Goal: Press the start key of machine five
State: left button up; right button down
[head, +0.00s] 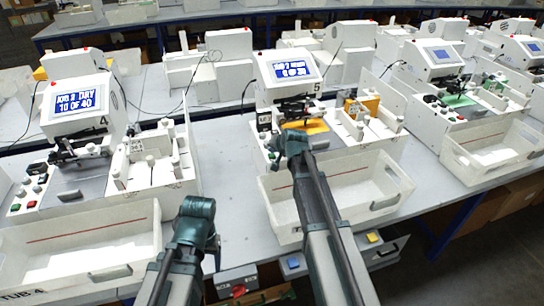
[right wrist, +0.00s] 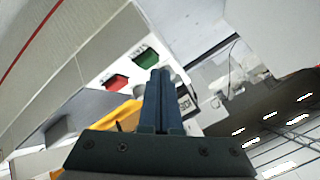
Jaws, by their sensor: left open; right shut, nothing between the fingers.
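Machine five (head: 291,92) is the white plotter marked 5 in the middle of the head view, with a lit blue screen (head: 294,69). Its green key (right wrist: 146,57) and red key (right wrist: 115,82) show on a white panel in the right wrist view. My right gripper (head: 286,143) is over the front left of machine five and hides most of its key panel in the head view. It is shut and empty; its tips (right wrist: 160,74) appear beside the green key, and I cannot tell if they touch. My left gripper (head: 198,207) is open, low between machines four and five.
Machine four (head: 80,90) stands to the left, with its own green and red keys. A white bin (head: 375,170) sits in front of machine five, below my right arm. Another machine (head: 440,60) and bin (head: 495,150) stand to the right. A yellow-orange part (right wrist: 118,116) lies near the keys.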

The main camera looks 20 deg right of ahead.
aim_at(273, 157)
jog(key=shift+f+b, duration=0.4)
jog(key=shift+f, duration=0.15)
dwell(0.6)
jog(key=shift+r, duration=0.2)
jog(key=shift+r+p, duration=0.7)
jog(key=shift+p, duration=0.15)
notch_tip(273, 157, up, 5)
jog(key=p, duration=0.5)
dwell(0.7)
